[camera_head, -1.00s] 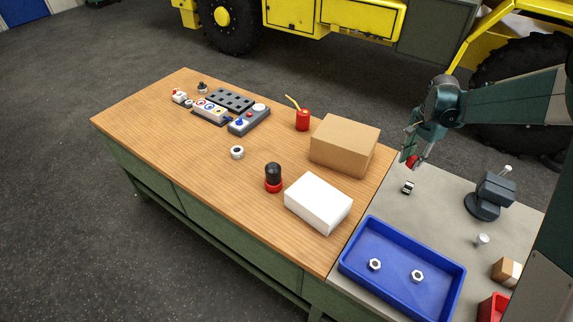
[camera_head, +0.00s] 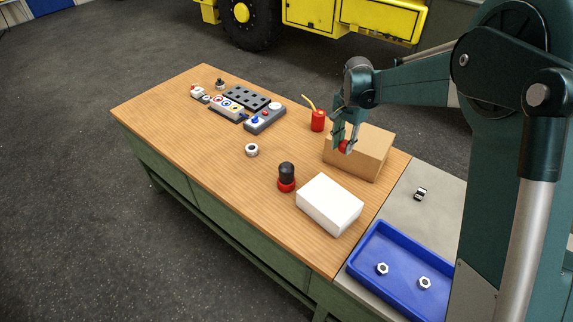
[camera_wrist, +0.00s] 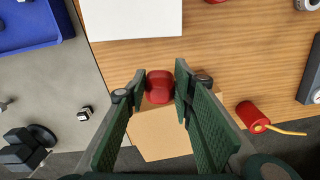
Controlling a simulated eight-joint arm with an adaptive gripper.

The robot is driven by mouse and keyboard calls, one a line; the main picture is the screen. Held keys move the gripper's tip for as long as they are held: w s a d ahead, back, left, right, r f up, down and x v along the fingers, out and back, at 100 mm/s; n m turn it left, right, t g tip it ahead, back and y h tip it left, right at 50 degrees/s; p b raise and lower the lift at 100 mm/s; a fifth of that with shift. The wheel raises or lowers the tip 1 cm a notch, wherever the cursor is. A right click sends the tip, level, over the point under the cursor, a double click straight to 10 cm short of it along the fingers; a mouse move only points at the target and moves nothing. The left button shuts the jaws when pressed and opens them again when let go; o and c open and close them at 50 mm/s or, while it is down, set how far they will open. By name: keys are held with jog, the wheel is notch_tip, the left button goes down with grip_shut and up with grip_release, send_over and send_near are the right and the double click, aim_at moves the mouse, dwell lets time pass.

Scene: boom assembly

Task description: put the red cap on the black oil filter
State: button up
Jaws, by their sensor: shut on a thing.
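My gripper (camera_head: 344,149) is shut on the red cap (camera_head: 345,146), above the near side of the cardboard box. In the wrist view the red cap (camera_wrist: 159,87) sits between the two fingertips of my gripper (camera_wrist: 156,92). The black oil filter (camera_head: 286,174) stands upright on the wooden table, on a red base, left of the white box. My gripper is up and to the right of it in the head view. In the wrist view only a small bit of red shows at the top edge, and I cannot tell if it is the filter's base.
A white box (camera_head: 330,203) and a cardboard box (camera_head: 371,158) stand right of the filter. A blue tray (camera_head: 388,232) holds two nuts.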

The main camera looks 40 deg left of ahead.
jog(key=s+a+r+n+p, duration=0.1)
jog(key=s+a+r+n, duration=0.1)
jog(key=s+a, duration=1.2)
jog(key=a, duration=0.3)
jog(key=shift+f, duration=0.1)
send_over(285, 167)
jog(key=shift+a+f+p, duration=0.1)
jog(key=shift+f+p, duration=0.3)
jog(key=shift+f, duration=2.65)
jog(key=shift+f, duration=1.85)
jog(key=shift+f, duration=0.2)
jog(key=o, duration=0.9)
